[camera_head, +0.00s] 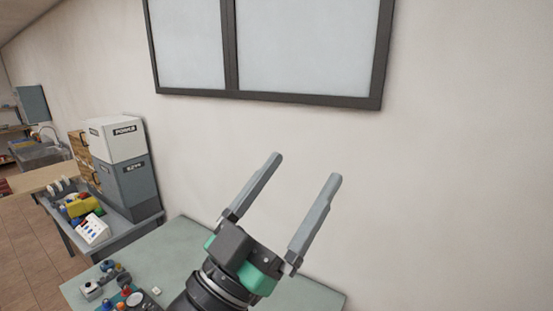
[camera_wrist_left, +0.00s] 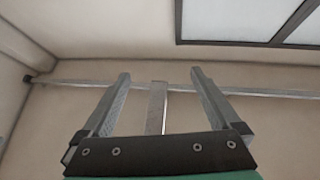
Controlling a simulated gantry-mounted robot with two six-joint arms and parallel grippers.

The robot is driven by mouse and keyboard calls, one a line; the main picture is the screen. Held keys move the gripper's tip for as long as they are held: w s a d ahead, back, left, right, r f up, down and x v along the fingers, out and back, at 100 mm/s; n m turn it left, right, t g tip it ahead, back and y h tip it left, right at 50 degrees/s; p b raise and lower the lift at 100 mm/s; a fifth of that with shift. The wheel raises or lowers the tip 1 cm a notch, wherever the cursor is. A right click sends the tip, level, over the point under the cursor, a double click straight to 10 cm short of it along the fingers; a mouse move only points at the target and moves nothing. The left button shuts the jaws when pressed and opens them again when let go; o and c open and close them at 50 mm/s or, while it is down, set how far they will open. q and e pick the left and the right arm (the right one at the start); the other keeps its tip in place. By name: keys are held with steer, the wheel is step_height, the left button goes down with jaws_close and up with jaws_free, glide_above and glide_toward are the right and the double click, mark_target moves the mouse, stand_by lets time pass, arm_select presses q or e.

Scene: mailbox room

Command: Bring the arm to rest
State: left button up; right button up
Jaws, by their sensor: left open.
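My left gripper (camera_head: 307,166) is raised in front of the pale wall in the head view, pointing up and to the right. Its two grey fingers are wide apart with nothing between them. In the left wrist view the same gripper (camera_wrist_left: 160,75) is open and empty, facing the upper wall. My right gripper does not show in either view.
A pale green table (camera_head: 180,245) stands below my arm, with several small coloured parts (camera_head: 120,285) at its front left. Grey-and-white cabinets (camera_head: 120,155) stand farther left. A dark-framed window (camera_head: 300,45) is on the wall. A metal rail (camera_wrist_left: 155,86) crosses the upper wall.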

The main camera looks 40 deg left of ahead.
arm_select(q)
steer(key=s+d+r+t+h+p, duration=0.25)
steer(key=s+r+p, duration=0.3)
steer(key=r, duration=0.65)
step_height(320, 180, down, 38)
steer(key=b, duration=3.8)
steer(key=shift+s+r+y, duration=0.15)
steer(key=shift+s+y, duration=0.1)
steer(key=shift+y, duration=0.2)
